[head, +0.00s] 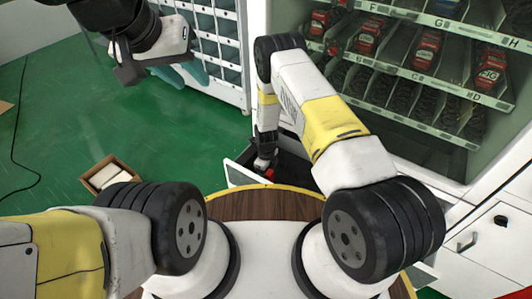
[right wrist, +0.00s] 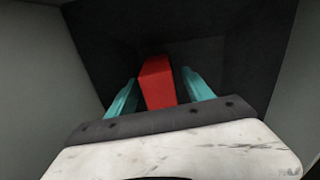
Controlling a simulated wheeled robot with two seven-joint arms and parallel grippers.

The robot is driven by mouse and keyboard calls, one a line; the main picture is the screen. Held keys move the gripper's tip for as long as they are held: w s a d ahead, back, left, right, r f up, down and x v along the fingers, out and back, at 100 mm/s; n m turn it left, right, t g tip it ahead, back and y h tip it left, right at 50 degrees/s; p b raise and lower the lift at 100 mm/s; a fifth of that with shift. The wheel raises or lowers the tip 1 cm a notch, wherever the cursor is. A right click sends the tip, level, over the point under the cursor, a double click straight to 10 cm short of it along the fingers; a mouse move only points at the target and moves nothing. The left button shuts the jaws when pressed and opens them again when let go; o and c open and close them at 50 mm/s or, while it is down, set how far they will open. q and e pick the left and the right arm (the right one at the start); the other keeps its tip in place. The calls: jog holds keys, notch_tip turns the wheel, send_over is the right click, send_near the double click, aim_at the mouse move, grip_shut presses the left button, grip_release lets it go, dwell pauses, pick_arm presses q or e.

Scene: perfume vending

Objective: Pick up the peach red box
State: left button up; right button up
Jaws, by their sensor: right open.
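The peach red box (right wrist: 159,82) stands in a dark compartment in the right wrist view. My right gripper (right wrist: 160,78) is open, with one teal finger on each side of the box. A thin gap shows on both sides, wider on the right. In the head view my right gripper (head: 265,164) reaches down into the open drawer (head: 236,174), and only a small red patch of the box (head: 269,174) shows there. My left gripper (head: 186,74) hangs at the upper left, away from the box; its teal fingers are partly hidden.
Dark walls of the compartment (right wrist: 235,62) surround my right gripper closely. A vending machine with shelves of red goods (head: 423,55) stands at the right. A small open carton (head: 88,184) lies on the green floor at the left. The floor around it is mostly free.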

jog(key=shift+f, duration=1.3)
grip_shut()
